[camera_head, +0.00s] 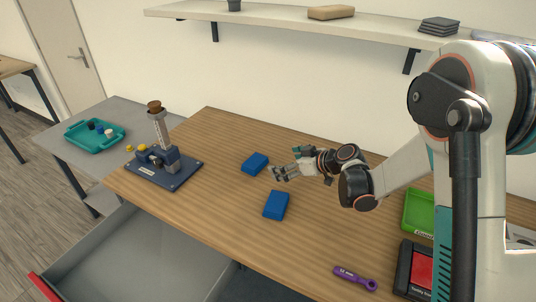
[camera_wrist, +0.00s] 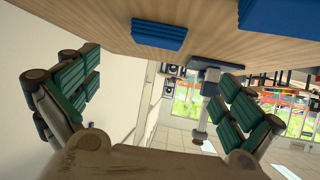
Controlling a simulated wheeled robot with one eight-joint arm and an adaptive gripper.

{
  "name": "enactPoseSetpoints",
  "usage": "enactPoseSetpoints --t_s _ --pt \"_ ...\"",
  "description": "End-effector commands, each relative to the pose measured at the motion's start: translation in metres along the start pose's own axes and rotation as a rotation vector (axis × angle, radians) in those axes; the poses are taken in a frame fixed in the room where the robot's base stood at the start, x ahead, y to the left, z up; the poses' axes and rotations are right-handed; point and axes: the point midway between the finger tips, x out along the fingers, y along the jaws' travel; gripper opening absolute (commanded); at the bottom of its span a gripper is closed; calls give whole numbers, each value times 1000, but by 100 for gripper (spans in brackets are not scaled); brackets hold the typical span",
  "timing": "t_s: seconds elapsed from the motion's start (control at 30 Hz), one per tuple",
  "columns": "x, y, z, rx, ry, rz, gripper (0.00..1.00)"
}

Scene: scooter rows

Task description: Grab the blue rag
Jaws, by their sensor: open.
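Two blue folded cloth-like blocks lie flat on the wooden table. The far blue block (camera_head: 255,164) is just beyond and left of my gripper (camera_head: 276,173). The near blue block (camera_head: 276,205) is on the front side of it. I cannot tell by looks which one is the rag. In the wrist view, where the table is at the top, one blue block (camera_wrist: 158,35) shows ahead near the middle and another blue block (camera_wrist: 280,15) is cut off at the top right. My gripper's teal-padded fingers (camera_wrist: 160,80) are spread apart with nothing between them.
A press-like device on a dark blue base (camera_head: 165,172) stands at the table's left end. A purple wrench-like tool (camera_head: 355,278), a green tray (camera_head: 418,212) and a black-and-red box (camera_head: 415,268) are at the right. An open grey drawer (camera_head: 140,260) extends in front.

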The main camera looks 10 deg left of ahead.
Motion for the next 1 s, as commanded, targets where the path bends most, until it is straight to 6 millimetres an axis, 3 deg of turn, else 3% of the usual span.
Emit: enactPoseSetpoints --t_s 0.23,0.6,0.87,1.0 --pt "22 -1 4 -18 16 -12 100" --pt "86 -1 3 -17 15 -11 100" --pt "99 -2 1 -16 15 -10 100" --pt "115 -3 0 -17 15 -11 100"
